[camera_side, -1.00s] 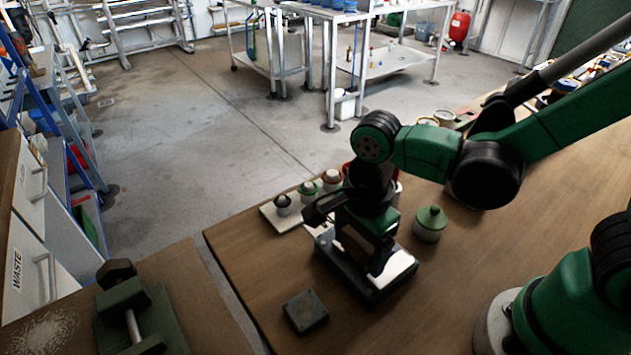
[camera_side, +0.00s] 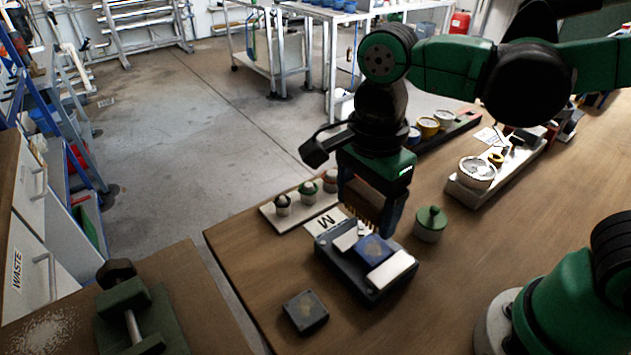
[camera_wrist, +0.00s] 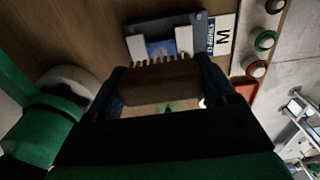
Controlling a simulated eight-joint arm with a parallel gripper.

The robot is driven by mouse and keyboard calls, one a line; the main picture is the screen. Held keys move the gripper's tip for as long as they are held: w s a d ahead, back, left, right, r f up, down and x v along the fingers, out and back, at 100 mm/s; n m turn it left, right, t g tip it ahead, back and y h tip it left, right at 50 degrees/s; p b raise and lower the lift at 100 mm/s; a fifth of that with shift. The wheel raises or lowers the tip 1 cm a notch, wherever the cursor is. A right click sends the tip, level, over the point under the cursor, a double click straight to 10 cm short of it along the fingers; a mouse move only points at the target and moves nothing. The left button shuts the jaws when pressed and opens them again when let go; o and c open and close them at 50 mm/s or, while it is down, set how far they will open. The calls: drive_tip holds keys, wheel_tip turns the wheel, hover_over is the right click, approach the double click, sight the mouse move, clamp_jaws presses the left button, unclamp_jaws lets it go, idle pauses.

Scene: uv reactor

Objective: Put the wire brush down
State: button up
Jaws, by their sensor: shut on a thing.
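My gripper (camera_side: 372,208) is shut on the wire brush (camera_side: 363,203), a brown block with a row of bristles along its lower edge. In the wrist view the brush (camera_wrist: 160,84) spans between my two blue-grey fingers. In the side view the brush hangs, bristles down, above the back part of a dark tray (camera_side: 345,277). I cannot tell whether the bristles touch anything below. The tray holds white blocks (camera_side: 391,269) and a blue block (camera_side: 373,247) with a brownish patch on top.
A card marked M (camera_side: 325,221) lies behind the tray. A board with several knobs (camera_side: 283,212) is at the left, and a green-lidded jar (camera_side: 431,223) is at the right. A dark square block (camera_side: 305,311) sits in front. Bare wood lies right of the tray.

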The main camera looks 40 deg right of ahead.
idle(0.4)
drive_tip(key=shift+w+d+r+n, duration=0.2)
drive_tip(key=shift+w+n, duration=0.2)
drive_tip(key=shift+n, duration=0.1)
drive_tip(key=w+d+r+n, duration=0.5)
drive_tip(key=w+d+n, duration=0.45)
drive_tip(key=n, duration=0.75)
drive_tip(key=r, duration=0.2)
hover_over(245, 238)
drive_tip(key=shift+f, duration=0.1)
wheel_tip(245, 238, down, 20)
drive_tip(key=shift+r, duration=0.2)
